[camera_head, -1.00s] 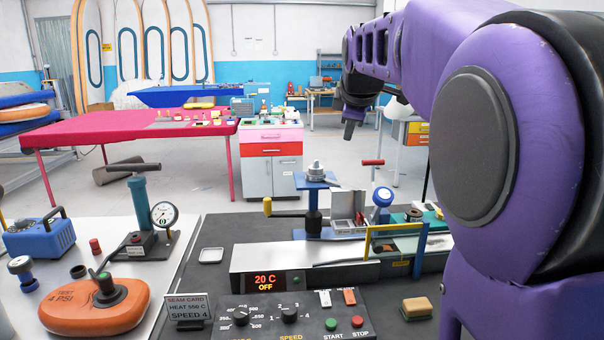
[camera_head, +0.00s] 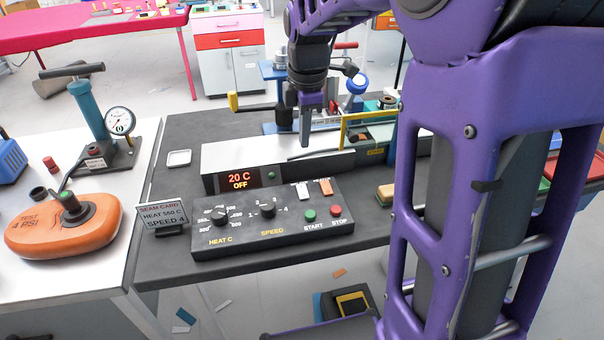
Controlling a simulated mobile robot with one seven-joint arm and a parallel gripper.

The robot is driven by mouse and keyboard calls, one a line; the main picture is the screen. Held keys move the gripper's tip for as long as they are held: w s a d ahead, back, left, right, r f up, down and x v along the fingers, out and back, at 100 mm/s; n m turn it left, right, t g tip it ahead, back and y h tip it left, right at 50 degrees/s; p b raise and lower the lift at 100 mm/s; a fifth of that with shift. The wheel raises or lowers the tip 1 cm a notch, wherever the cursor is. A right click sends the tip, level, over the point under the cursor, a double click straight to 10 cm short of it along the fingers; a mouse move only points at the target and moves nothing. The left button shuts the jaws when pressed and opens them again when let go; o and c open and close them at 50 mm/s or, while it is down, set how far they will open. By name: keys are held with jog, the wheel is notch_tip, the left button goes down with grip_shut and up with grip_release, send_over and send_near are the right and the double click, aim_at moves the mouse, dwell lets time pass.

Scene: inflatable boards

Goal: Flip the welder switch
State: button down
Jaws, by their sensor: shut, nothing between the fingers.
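The welder's black control panel (camera_head: 245,236) lies on the dark bench top. It has a HEAT C knob (camera_head: 219,217), a SPEED knob (camera_head: 267,209), a green START button (camera_head: 310,215) and a red STOP button (camera_head: 336,211). A white rocker switch (camera_head: 302,190) and an orange rocker switch (camera_head: 326,187) sit at its upper right; their small labels are unreadable. The welder's display (camera_head: 240,180) reads 20 C OFF. My gripper (camera_head: 304,141) is shut and empty, pointing down above the long metal welder body, behind the two switches. Its exact height is hard to tell.
A seam card (camera_head: 162,216) reads HEAT 550 C, SPEED 4. An orange test cushion (camera_head: 65,228) and a pump with gauge (camera_head: 119,121) stand left. A yellow frame (camera_head: 369,131) stands close right of my gripper, with a sponge (camera_head: 386,194) nearer. My arm hides the right side.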

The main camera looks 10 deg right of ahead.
aim_at(301, 187)
jog(key=f+b, duration=0.1)
jog(key=f, duration=0.3)
jog(key=w+f, duration=0.1)
jog(key=f, duration=0.4)
jog(key=w+f+b, duration=0.1)
jog(key=f, duration=0.3)
jog(key=shift+f+b, duration=0.35)
jog(key=shift+f, duration=0.05)
jog(key=shift+p, duration=0.3)
